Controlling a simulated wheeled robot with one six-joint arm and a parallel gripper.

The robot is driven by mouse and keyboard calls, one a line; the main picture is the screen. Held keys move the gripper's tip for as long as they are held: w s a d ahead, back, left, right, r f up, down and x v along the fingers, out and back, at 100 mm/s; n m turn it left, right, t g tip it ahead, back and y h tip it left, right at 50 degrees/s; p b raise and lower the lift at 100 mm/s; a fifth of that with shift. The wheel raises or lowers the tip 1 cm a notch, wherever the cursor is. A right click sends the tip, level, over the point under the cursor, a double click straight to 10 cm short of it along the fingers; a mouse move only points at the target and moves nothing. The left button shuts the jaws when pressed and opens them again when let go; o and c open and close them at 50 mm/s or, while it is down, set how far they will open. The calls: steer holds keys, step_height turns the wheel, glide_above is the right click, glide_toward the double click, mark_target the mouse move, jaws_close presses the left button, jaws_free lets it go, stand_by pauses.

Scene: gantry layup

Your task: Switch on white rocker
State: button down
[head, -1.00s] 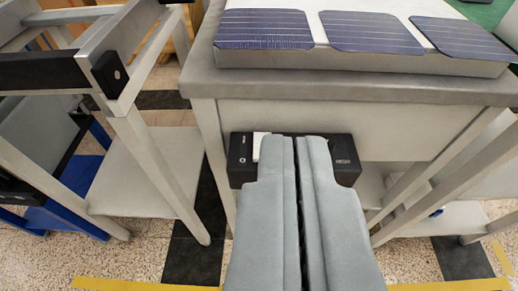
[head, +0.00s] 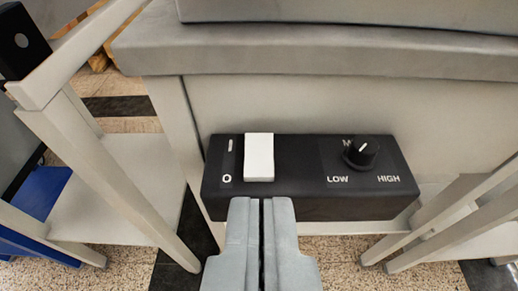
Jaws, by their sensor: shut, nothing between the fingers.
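The white rocker (head: 259,158) sits on the left part of a black control box (head: 300,206) fixed to the front of a grey bench. The marks "I" above and "O" below are printed to the left of the rocker. I cannot tell which way the rocker is tipped. My gripper (head: 260,202) is shut and empty. Its fingertips show just below the rocker, over the lower edge of the box, and do not cover the rocker. I cannot tell how far they are from the box.
A black knob (head: 361,151) with LOW and HIGH marks is on the right of the same box. The grey bench top (head: 330,55) overhangs above. Grey frame legs stand to the left and right. A blue item (head: 40,205) lies low at the far left.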

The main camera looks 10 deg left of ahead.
glide_toward(260, 133)
steer(key=w, duration=0.2)
steer(key=w+r, duration=0.1)
steer(key=w, duration=0.1)
steer(key=shift+w+a+r, duration=0.15)
steer(key=shift+a+r, duration=0.05)
steer(key=shift+r, duration=0.05)
steer(key=f, duration=0.1)
steer(key=w+f, duration=0.1)
steer(key=shift+a+f, duration=0.1)
steer(key=shift+f, duration=0.25)
steer(key=shift+w+f, duration=0.2)
steer(key=shift+f, duration=0.25)
steer(key=shift+w+f+g, duration=0.15)
steer(key=shift+g, duration=0.15)
steer(key=shift+w, duration=0.1)
